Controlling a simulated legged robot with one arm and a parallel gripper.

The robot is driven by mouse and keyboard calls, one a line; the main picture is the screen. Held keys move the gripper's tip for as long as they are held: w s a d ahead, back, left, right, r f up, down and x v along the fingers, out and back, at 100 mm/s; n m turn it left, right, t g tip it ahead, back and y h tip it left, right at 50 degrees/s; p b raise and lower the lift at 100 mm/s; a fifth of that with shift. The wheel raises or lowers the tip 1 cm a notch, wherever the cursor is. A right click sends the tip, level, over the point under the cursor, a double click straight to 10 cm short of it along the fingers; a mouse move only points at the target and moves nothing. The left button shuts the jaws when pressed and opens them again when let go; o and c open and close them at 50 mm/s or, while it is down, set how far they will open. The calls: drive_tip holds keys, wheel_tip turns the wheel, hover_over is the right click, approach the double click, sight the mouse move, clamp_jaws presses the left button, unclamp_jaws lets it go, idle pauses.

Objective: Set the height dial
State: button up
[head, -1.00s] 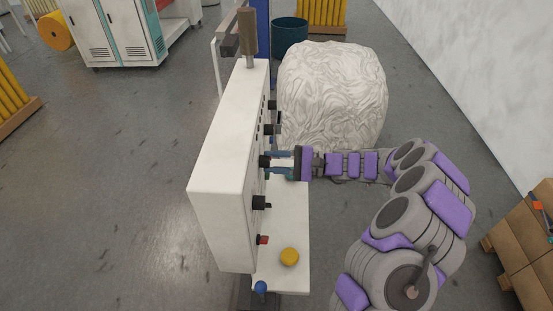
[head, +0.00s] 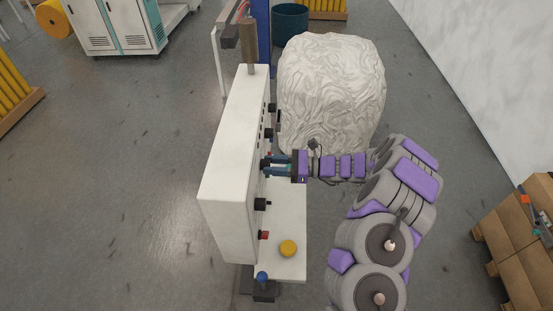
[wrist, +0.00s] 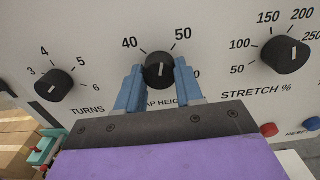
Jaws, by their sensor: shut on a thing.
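The height dial (wrist: 159,70) is a round black knob on the white panel, under the marks 40 and 50. Its white pointer line points nearly straight up, between those two marks. Part of its label is hidden behind my gripper. My gripper (wrist: 159,80) has one blue finger on each side of the knob and is shut on it. In the head view my gripper (head: 279,164) reaches the panel's right face from the right, and its fingers hide most of the dial there.
The turns dial (wrist: 53,85) is left of the height dial and the stretch dial (wrist: 286,54) is right. A red button (wrist: 269,130) and a blue button (wrist: 312,124) sit below. A large wrapped load (head: 332,90) stands behind the arm.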

drive_tip(key=shift+r+m+p, duration=0.1)
drive_tip(key=shift+m+p, duration=1.1)
drive_tip(key=shift+m, duration=1.1)
drive_tip(key=shift+w, duration=0.1)
drive_tip(key=o, duration=1)
drive_tip(key=shift+a, duration=0.25)
drive_tip(key=shift+o, duration=0.2)
drive_tip(key=d+b, duration=0.2)
drive_tip(key=d, duration=1.5)
drive_tip(key=shift+s+d+f, duration=0.2)
drive_tip(key=shift+s, duration=0.1)
